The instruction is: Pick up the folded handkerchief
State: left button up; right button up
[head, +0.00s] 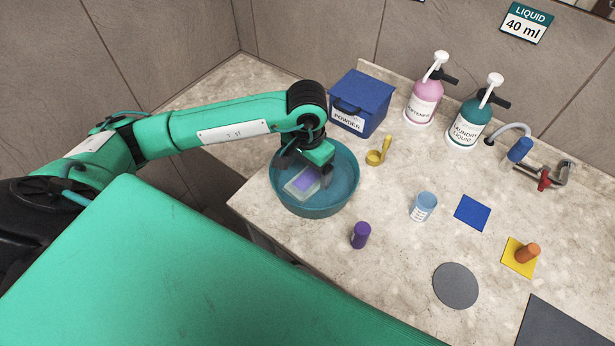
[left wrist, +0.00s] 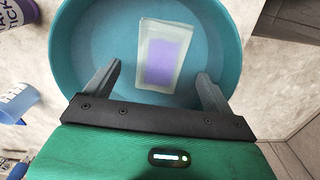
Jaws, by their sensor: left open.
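The folded handkerchief (head: 302,183) is a pale rectangle with a purple middle. It lies in a round teal basin (head: 340,203) near the counter's left edge. My left gripper (head: 305,172) reaches down into the basin from above and partly covers the handkerchief in the head view. In the left wrist view the handkerchief (left wrist: 160,55) lies inside the basin (left wrist: 85,45), ahead of and between the two spread fingers of the left gripper (left wrist: 158,85). The fingers are open, with nothing between their tips. My right gripper is not seen.
A blue powder box (head: 361,102) and yellow scoop (head: 378,152) stand behind the basin. A purple cylinder (head: 360,235) and light blue cup (head: 423,206) stand to its right. Two pump bottles (head: 424,100) stand farther back. A tap (head: 545,175) is at the far right.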

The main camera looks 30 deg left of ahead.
aim_at(308, 179)
pick_arm(q)
jog(key=shift+w+f+p, duration=0.15)
jog(key=shift+f+p, duration=0.45)
jog(key=shift+f, duration=1.15)
jog(key=shift+c, duration=0.2)
jog(key=c, duration=1.1)
jog(key=shift+r, duration=0.1)
